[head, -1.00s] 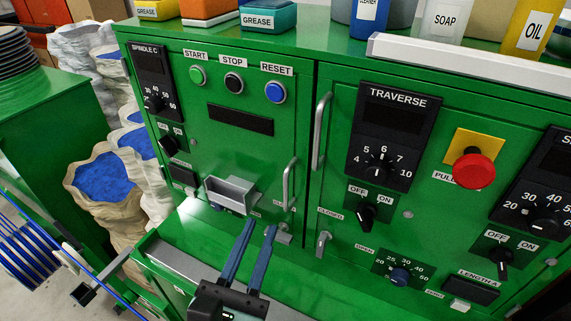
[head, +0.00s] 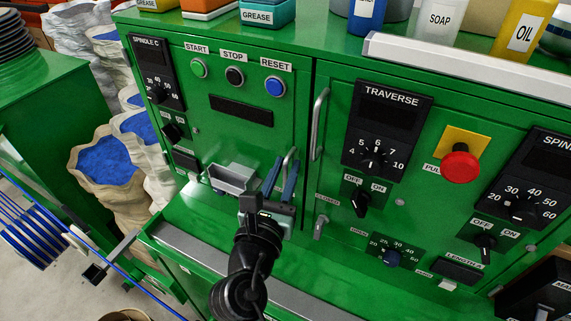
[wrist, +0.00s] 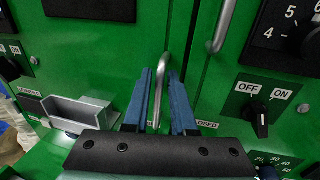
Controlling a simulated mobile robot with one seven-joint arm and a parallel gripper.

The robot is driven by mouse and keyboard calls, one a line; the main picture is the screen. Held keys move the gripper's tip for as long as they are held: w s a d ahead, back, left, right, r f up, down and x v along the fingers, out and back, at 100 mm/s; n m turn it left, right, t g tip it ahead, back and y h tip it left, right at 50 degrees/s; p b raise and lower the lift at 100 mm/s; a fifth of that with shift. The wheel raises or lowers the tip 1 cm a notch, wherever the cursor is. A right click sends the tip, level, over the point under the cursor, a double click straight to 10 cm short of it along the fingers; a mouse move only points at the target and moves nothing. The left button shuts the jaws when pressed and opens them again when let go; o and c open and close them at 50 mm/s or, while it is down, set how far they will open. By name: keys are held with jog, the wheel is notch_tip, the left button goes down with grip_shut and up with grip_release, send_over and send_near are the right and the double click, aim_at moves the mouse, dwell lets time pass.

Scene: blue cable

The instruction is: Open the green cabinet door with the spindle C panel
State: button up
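The green cabinet door (head: 215,140) with the black SPINDLE C panel (head: 156,75) at its upper left is on the left in the head view. It looks shut. Its upright metal handle (wrist: 159,95) is near its right edge, and its top shows in the head view (head: 292,155). My gripper (head: 281,178) is in front of this handle, with two blue fingers pointing at the door. In the wrist view my gripper (wrist: 165,82) has one finger on each side of the handle, with gaps visible. The fingers are open; contact with the handle is not visible.
A metal tray (wrist: 80,112) sticks out from the door, left of my gripper. The neighbouring TRAVERSE door has its own handle (head: 319,123) close on the right. A green ledge (head: 185,225) juts out below. Sacks of blue pellets (head: 108,165) stand at the left.

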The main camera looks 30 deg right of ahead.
jog(key=shift+w+d, duration=0.1)
jog(key=shift+c, duration=0.2)
grip_shut()
dwell(1.3)
